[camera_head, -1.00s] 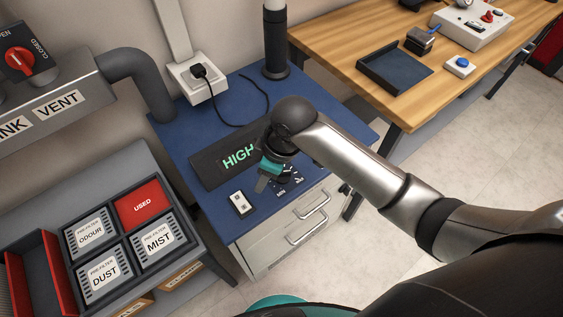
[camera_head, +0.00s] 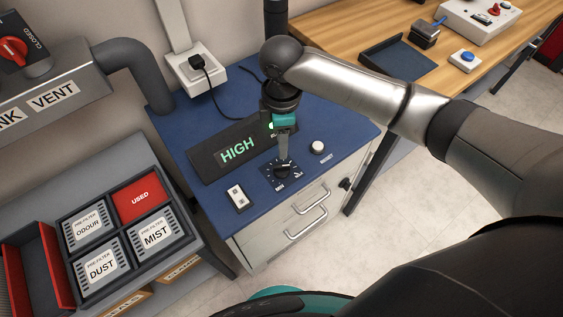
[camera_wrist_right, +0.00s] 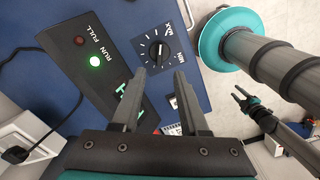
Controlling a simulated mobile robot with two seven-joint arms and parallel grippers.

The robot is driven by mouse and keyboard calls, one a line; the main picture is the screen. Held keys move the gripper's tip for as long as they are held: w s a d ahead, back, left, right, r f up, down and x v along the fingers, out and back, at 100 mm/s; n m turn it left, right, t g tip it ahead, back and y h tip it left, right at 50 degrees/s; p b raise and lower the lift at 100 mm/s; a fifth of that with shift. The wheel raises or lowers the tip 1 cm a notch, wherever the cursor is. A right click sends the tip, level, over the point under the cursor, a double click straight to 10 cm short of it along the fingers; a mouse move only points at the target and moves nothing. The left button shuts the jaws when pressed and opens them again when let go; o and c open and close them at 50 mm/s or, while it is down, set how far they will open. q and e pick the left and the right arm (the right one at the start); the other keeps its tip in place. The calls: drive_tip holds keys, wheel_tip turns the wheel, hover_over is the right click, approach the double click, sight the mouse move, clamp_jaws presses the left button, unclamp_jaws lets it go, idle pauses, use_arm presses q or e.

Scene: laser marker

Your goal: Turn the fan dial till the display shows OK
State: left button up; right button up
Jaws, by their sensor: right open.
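The black fan dial (camera_head: 282,172) sits on a dark plate on the blue cabinet top; it also shows in the right wrist view (camera_wrist_right: 158,50). The display (camera_head: 237,151) reads HIGH in green letters. My right gripper (camera_head: 284,158) points down close over the dial and partly hides it in the head view. In the wrist view its two fingers (camera_wrist_right: 161,74) are apart with nothing between them, and the dial lies just past the tips. My left gripper (camera_wrist_right: 242,97) shows small in the wrist view, away from the cabinet; its jaws are unclear.
A round white knob (camera_head: 317,147) stands right of the dial and a white switch (camera_head: 237,198) left of it. A black cord runs behind the display to the wall socket (camera_head: 196,75).

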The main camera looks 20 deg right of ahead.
sight(282, 166)
wheel_tip(282, 166, down, 9)
drive_tip(key=shift+f+b, duration=0.15)
drive_tip(key=shift+b, duration=0.85)
drive_tip(key=shift+c, duration=0.4)
clamp_jaws()
